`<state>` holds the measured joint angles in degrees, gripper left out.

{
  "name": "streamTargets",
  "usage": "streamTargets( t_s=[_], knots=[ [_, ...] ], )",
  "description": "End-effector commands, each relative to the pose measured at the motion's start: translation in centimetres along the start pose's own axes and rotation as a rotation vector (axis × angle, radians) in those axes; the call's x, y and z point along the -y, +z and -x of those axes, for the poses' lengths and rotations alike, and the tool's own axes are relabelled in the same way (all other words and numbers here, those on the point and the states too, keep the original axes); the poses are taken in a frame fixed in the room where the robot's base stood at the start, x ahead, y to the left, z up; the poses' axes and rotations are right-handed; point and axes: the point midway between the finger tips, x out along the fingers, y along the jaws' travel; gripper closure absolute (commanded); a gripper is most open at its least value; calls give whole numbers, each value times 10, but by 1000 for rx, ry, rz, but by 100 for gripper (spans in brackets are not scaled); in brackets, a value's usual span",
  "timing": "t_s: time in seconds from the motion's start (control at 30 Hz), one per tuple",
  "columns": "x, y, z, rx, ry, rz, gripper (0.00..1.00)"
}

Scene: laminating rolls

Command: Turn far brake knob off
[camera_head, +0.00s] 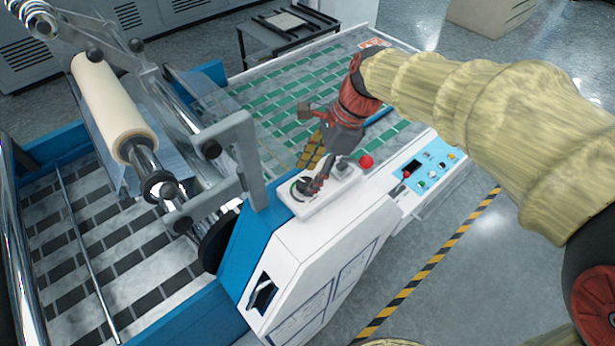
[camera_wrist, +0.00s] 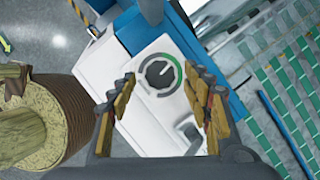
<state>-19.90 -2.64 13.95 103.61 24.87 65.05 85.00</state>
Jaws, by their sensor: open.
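A dark round knob (camera_wrist: 159,73) with a white pointer mark and a green arc on its dial sits on a white control box (camera_wrist: 144,111). In the wrist view it lies between my open fingertips, with a gap on both sides. In the head view the box (camera_head: 322,205) stands on the machine's side housing, with a dark knob (camera_head: 302,187) at its left end, partly behind a finger. A second dark control (camera_wrist: 188,130) shows nearer my palm, partly hidden. My gripper (camera_head: 315,172) is open and empty, pointing down over the box. Which knob is the far one I cannot tell.
A red ball-topped control (camera_head: 366,161) stands right beside the box. A blue button panel (camera_head: 428,165) lies further right. A cream roll (camera_head: 110,105) on a metal shaft and a grey bracket (camera_head: 235,150) stand left of my gripper. A green-patterned bed (camera_head: 285,100) lies behind.

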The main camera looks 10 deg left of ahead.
Motion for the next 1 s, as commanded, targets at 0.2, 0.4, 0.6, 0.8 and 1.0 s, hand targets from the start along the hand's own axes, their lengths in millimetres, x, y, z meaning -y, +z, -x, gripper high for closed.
streamTargets(
  t_s=[0.2,0.4,0.6,0.8,1.0],
  knots=[
    [0,0,-17,0,-1,2,50],
    [0,0,-18,0,-2,2,50],
    [0,0,-18,0,-1,2,57],
    [0,0,-18,0,-1,2,68],
    [0,0,-18,0,-1,2,80]
  ],
)
